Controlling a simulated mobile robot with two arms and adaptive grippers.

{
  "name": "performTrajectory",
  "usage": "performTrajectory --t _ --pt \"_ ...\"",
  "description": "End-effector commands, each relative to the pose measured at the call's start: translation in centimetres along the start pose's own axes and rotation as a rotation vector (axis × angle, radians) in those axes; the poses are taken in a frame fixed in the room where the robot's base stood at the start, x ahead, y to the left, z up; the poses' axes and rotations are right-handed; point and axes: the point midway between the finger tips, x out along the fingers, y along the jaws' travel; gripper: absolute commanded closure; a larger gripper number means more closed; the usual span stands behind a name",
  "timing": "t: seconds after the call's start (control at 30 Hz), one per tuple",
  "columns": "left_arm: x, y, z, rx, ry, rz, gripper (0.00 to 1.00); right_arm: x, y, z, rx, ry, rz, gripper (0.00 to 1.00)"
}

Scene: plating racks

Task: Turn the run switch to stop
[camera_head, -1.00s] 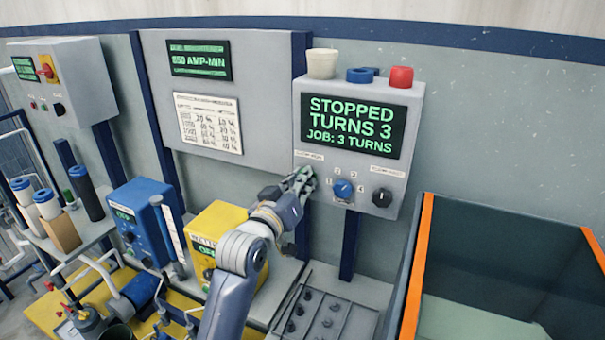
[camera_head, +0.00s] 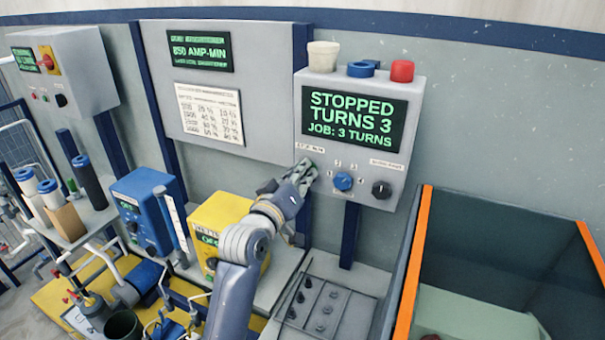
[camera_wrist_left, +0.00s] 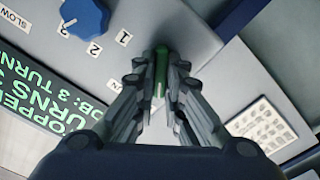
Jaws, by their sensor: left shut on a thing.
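The grey control box (camera_head: 360,84) on the wall has a display (camera_head: 348,119) reading "STOPPED TURNS 3 JOB: 3 TURNS". My left gripper (camera_head: 308,172) is at the left end of the knob row, hiding most of the run switch there. In the left wrist view, a green switch handle (camera_wrist_left: 161,70) stands between the fingers of the left gripper (camera_wrist_left: 160,85), which are shut on it. A blue numbered knob (camera_head: 343,181) is just to the right and also shows in the left wrist view (camera_wrist_left: 84,17). My right gripper is not seen.
A black knob (camera_head: 381,189) sits right of the blue one. A white cup (camera_head: 323,56), blue ring (camera_head: 361,69) and red item (camera_head: 402,71) stand on the box. Below are a yellow unit (camera_head: 222,218) and a dark orange-edged tank (camera_head: 415,262).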

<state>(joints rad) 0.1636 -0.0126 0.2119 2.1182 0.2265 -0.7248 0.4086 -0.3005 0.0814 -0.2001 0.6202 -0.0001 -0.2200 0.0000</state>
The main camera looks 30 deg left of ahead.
Motion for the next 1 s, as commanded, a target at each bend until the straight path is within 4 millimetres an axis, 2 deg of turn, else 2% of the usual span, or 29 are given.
performTrajectory --t 0.03,0.1,0.43,0.57,0.67,1.0 --pt "0.0 0.0 0.0 -0.004 0.000 0.000 0.86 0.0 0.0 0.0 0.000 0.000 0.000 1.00" --pt "0.0 0.0 0.0 -0.003 0.000 0.000 0.70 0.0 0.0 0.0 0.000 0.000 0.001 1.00" --pt "0.0 0.0 0.0 -0.001 0.000 0.000 0.70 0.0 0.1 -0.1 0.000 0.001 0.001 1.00" --pt "-0.7 0.0 0.1 0.000 -0.001 0.000 0.70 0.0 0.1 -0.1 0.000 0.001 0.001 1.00" --pt "-1.9 -0.1 0.1 -0.001 0.000 0.000 0.70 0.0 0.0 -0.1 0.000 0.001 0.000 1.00" --pt "-8.3 -0.1 0.1 0.000 -0.002 -0.001 0.70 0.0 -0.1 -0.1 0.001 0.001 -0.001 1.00"
